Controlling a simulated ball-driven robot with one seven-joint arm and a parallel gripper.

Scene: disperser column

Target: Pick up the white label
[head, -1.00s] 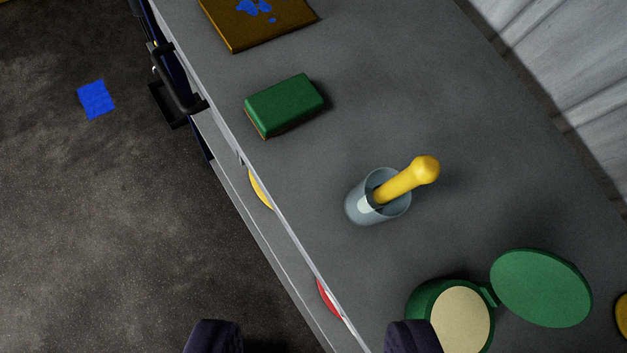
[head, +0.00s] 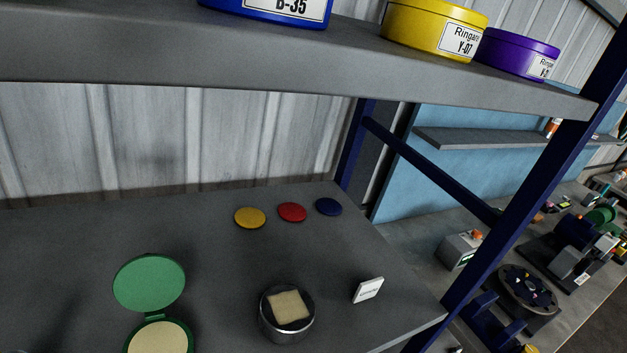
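A small white label (head: 368,290) stands tilted on the grey worktop, toward its right end, with faint dark print on its face. It is just right of a round metal tin (head: 287,314) that has a cream square pad on top. My gripper is not in the head view now, so its opening and its distance from the label cannot be seen.
An open green compact (head: 149,284) lies left of the tin. Yellow (head: 250,217), red (head: 292,212) and blue (head: 328,207) discs lie behind. A shelf (head: 300,70) with labelled tubs overhangs the worktop. A dark blue post (head: 520,190) stands at the right end.

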